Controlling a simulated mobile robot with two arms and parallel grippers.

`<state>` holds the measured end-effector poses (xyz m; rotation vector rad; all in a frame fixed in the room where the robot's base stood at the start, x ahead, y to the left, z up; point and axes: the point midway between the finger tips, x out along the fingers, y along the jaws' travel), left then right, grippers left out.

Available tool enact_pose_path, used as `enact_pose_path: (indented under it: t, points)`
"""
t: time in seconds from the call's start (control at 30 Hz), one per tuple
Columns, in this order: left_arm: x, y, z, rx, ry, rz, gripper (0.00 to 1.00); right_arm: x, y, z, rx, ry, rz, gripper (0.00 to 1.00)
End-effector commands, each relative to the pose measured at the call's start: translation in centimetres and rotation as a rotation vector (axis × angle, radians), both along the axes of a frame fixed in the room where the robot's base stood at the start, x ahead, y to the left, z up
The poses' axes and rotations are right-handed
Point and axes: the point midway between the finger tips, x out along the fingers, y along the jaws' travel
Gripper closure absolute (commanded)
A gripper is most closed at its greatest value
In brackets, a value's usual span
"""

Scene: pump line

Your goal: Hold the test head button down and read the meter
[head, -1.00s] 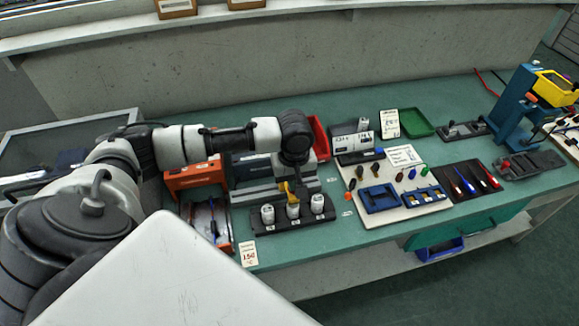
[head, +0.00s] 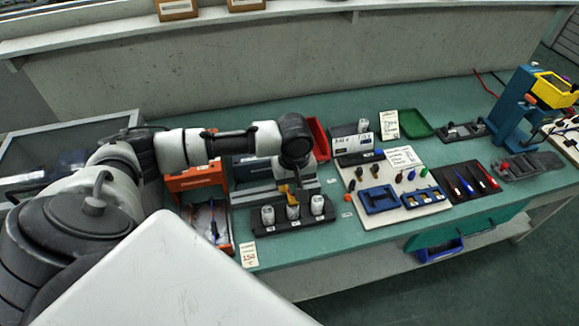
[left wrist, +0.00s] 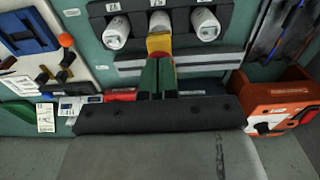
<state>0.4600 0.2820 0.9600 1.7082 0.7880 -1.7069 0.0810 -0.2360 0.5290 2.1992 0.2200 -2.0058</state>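A blue upright machine (head: 512,105) with a yellow-framed box (head: 553,90) stands at the far right of the bench in the head view. It is the likeliest test head; its button and any meter reading are too small to make out. My left gripper (head: 289,194) is far to its left, pointing down over a black rack. In the left wrist view its green fingers (left wrist: 157,76) lie close together, with yellow at the tips (left wrist: 158,43). They look shut, with nothing clearly held. The tips are close to the middle white cylinder in that view. My right gripper is not in view.
The black rack (head: 270,229) holds three white cylinders and also shows in the left wrist view (left wrist: 180,36). An orange box (head: 196,179) stands left of it. A pale board with blue trays (head: 380,199) and a dark tool mat (head: 467,182) lie between rack and machine.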

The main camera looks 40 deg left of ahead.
Motion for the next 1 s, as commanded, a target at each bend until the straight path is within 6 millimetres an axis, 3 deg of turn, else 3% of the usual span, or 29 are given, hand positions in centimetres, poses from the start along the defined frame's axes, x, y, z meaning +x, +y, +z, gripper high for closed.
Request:
enact_pose_path:
  t: [1.0]
  points:
    - [-0.15,-0.07,-0.26,-0.001,0.005,-0.002,1.0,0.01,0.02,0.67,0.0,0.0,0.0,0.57]
